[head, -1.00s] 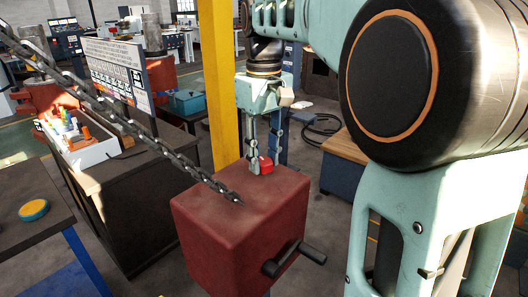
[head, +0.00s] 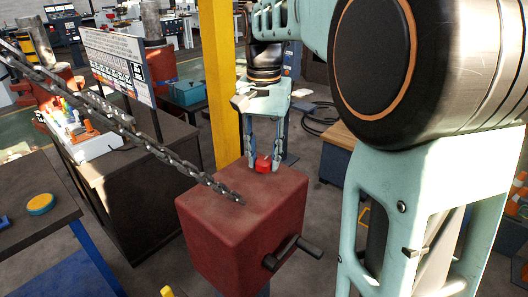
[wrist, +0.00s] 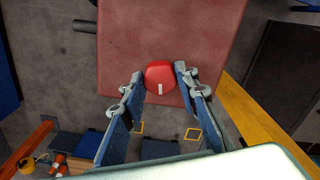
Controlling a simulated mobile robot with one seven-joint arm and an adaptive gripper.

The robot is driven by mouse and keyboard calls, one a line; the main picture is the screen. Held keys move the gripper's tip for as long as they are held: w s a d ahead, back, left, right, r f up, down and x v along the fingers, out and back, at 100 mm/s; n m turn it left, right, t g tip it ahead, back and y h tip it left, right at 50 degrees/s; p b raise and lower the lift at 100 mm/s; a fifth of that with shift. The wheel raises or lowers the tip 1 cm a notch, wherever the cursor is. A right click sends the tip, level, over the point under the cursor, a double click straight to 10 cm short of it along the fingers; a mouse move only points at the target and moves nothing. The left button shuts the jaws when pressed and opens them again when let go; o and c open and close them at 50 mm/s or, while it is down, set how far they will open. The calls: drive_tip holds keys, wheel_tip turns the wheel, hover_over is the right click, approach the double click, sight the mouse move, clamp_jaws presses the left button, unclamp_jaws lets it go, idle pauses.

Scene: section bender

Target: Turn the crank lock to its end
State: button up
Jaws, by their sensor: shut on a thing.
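The crank lock is a small red knob (head: 263,164) on top of the dark red box (head: 230,235), near its far edge. In the wrist view the knob (wrist: 159,72) shows a short white mark on its top. My gripper (head: 263,160) points down from above, with one finger on each side of the knob, shut on it. The fingers also show in the wrist view (wrist: 161,82). A black crank handle (head: 293,250) sticks out from the box's right front side.
A chain (head: 130,133) runs from the upper left down to the box top. A yellow post (head: 222,90) stands behind the box. A dark cabinet (head: 140,210) and a table with a yellow-and-blue round object (head: 40,204) stand at the left.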

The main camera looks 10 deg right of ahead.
sight(264, 160)
drive_tip(key=m+p, duration=0.1)
drive_tip(key=m, duration=0.5)
idle(0.6)
drive_tip(key=o, duration=1.1)
drive_tip(key=shift+o, duration=0.2)
drive_tip(key=shift+r, duration=0.1)
wheel_tip(264, 160, up, 12)
